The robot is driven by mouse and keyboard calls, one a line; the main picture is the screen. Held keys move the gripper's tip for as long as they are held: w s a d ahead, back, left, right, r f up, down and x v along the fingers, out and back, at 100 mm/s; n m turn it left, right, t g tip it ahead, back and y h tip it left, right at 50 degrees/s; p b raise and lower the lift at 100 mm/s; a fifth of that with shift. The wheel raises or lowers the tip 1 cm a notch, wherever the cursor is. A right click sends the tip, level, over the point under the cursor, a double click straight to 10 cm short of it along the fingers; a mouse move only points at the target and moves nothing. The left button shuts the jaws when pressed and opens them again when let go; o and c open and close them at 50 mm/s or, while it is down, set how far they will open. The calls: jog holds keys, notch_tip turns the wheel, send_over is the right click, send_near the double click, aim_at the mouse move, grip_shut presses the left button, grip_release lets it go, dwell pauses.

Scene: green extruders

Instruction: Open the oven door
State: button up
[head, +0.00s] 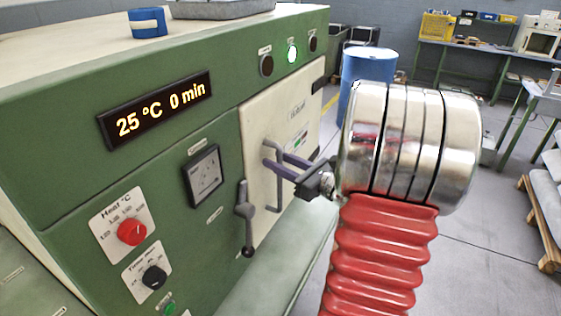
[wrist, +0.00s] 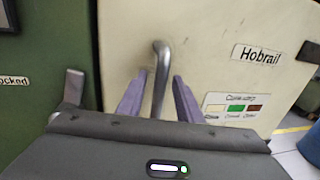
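The oven door (head: 255,120) is a cream panel in the green oven front, and it looks flush with it. It fills most of the wrist view (wrist: 215,30), with a "Hobrail" label. A grey bent-bar handle (wrist: 161,60) stands out from the door. My gripper (head: 267,155) is at the handle, its purple fingers open. In the wrist view my gripper (wrist: 160,76) has one finger on each side of the bar, with visible gaps. A lever (head: 245,212) with a dark knob hangs down left of the door; its grey end shows in the wrist view (wrist: 74,84).
A blue barrel (head: 366,65) stands behind my arm.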

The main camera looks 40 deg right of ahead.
grip_shut()
dwell(0.3)
jog(key=shift+d, duration=0.1)
